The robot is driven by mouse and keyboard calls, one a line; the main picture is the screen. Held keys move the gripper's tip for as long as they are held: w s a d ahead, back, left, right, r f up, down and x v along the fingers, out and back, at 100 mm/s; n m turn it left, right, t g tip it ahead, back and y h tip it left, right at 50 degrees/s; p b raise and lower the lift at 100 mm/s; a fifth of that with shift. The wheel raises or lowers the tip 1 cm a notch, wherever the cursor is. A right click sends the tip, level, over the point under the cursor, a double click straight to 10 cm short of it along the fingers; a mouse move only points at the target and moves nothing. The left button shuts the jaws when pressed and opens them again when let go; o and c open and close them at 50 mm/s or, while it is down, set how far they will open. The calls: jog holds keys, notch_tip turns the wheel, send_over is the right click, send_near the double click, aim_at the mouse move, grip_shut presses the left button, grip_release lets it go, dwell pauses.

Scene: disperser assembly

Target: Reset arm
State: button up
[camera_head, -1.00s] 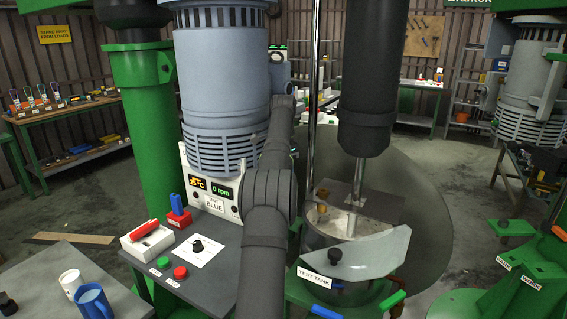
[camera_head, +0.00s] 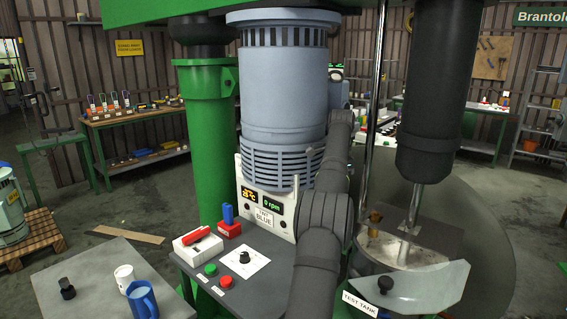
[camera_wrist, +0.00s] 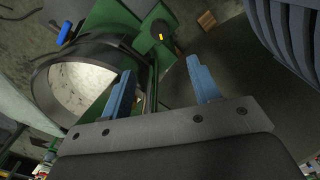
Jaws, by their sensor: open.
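My gripper (camera_wrist: 160,88) shows in the wrist view with its two blue fingers apart and nothing between them. In the head view my dark arm rises in front of the motor, and the gripper itself is hidden there. The test tank (camera_head: 375,262) stands to the right of my arm, with a grey guard (camera_head: 425,290) at its front and a shaft going down into it. The tank's round opening (camera_wrist: 85,85) shows left of the fingers in the wrist view.
The control panel (camera_head: 215,262) with red and green buttons is left of my arm. A grey table (camera_head: 85,275) at lower left holds a blue mug (camera_head: 142,299), a white cup (camera_head: 124,278) and a black knob (camera_head: 67,289). A green column (camera_head: 205,140) stands behind the panel.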

notch_tip(320, 180, down, 16)
jog(key=shift+f, duration=0.2)
dwell(0.4)
jog(key=shift+r, duration=0.1)
notch_tip(320, 180, up, 17)
notch_tip(320, 180, down, 17)
jog(key=shift+n, duration=0.3)
jog(key=n, duration=0.6)
jog(key=shift+n, duration=0.4)
jog(key=n, duration=0.7)
dwell(0.6)
jog(key=shift+o, duration=0.2)
